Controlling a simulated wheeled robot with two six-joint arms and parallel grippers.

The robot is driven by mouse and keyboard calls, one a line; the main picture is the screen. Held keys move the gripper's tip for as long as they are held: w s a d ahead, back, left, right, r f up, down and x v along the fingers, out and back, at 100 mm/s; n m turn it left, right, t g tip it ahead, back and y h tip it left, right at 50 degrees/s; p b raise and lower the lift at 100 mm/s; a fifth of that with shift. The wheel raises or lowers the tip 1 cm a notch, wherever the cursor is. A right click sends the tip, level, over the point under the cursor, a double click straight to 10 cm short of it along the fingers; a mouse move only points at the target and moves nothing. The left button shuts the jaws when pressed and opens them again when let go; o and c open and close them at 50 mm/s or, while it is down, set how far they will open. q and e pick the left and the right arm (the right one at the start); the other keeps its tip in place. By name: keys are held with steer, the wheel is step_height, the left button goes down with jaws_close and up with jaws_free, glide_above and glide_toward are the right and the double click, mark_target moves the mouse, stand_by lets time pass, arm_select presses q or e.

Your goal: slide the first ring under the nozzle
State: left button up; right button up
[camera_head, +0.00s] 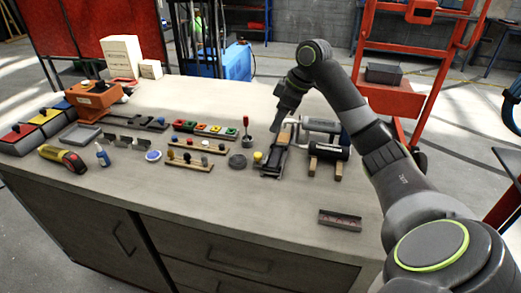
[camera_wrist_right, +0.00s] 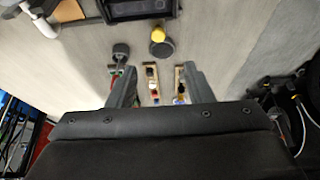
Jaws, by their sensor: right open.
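My right gripper (camera_head: 279,122) is open and empty above the bench, near a black tray-like fixture (camera_head: 274,158). In the right wrist view its two fingers (camera_wrist_right: 159,86) stand apart, with the wooden racks seen in the gap. No part is plainly a ring or a nozzle at this size. Candidates are a row of coloured square pieces (camera_head: 203,128), a grey disc (camera_head: 237,161), also in the wrist view (camera_wrist_right: 162,49), and a yellow-topped piece (camera_head: 257,157). A red-handled tool (camera_head: 246,128) stands upright left of the gripper. My left gripper is out of view.
Wooden racks (camera_head: 190,163) with small parts lie left of the gripper. Black cylinders on wooden blocks (camera_head: 327,150) stand to its right. An orange machine (camera_head: 92,98) and bins (camera_head: 45,122) fill the far left. A small tray (camera_head: 340,221) lies in front; the front bench top is mostly clear.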

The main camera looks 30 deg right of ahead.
mark_target(259, 154)
steer(key=x, duration=0.6)
steer(key=p+x, duration=0.1)
steer(key=x, duration=0.6)
steer(key=shift+d+f, duration=0.15)
steer(key=shift+d, duration=0.05)
steer(key=shift+w+a+f+p, duration=0.1)
steer(key=shift+f+p, duration=0.2)
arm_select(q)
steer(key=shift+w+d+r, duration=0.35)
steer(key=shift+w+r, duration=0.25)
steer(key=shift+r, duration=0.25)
arm_select(e)
jaws_close()
